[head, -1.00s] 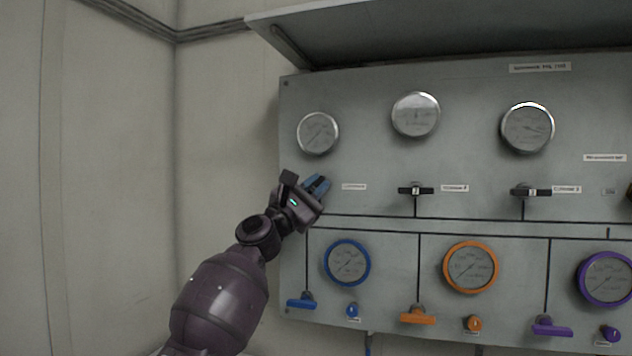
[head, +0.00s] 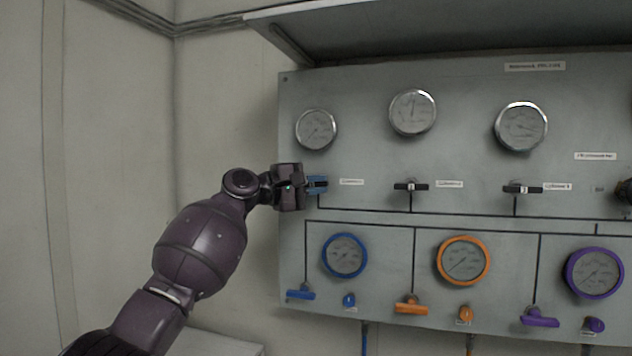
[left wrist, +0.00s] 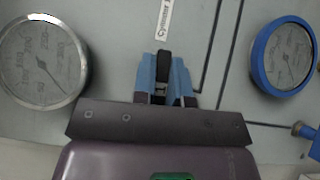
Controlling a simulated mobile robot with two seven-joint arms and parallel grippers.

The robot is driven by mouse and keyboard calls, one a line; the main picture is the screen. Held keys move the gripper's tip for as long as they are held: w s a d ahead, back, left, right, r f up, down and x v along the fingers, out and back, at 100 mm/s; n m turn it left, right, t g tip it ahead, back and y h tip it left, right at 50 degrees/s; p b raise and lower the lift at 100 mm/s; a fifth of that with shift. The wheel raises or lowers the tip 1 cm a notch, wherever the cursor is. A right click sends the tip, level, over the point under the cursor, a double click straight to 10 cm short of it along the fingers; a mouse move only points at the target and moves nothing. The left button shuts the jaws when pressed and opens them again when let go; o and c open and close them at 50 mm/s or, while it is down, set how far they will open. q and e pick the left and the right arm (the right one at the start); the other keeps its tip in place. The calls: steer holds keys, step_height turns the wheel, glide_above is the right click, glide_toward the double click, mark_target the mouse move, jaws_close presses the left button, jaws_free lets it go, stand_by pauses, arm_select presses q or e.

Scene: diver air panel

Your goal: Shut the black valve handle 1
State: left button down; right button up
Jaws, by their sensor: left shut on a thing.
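Black valve handle 1 is mostly hidden by my left gripper in the head view. In the left wrist view the black handle (left wrist: 163,66) shows between the blue fingers, lying along them and pointing toward a white label (left wrist: 164,18). My left gripper (head: 318,184) is at the panel's left end, below the leftmost silver gauge (head: 316,129). Its blue fingers (left wrist: 163,82) are shut on the handle, one on each side. My right gripper is not in view.
Other black handles (head: 411,187) (head: 522,189) sit level to the right in the same row. Below are the blue gauge (head: 345,255), orange gauge (head: 464,260) and coloured handles, such as the blue handle (head: 300,294). A hood (head: 450,30) overhangs the panel (head: 370,80).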

arm_select(q)
steer(key=shift+m+y, duration=0.4)
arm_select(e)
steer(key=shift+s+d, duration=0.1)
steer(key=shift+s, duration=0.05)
arm_select(q)
steer(key=shift+f, duration=0.1)
steer(key=c, duration=1.1)
jaws_free()
steer(key=shift+c, duration=0.2)
steer(key=shift+s+a, duration=0.2)
steer(key=shift+a, duration=0.3)
steer(key=p+v, duration=0.1)
steer(key=v, duration=0.8)
steer(key=shift+a+p, duration=0.4)
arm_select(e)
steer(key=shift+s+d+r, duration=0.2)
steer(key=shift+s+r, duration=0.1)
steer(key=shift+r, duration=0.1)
arm_select(q)
steer(key=shift+s, duration=0.15)
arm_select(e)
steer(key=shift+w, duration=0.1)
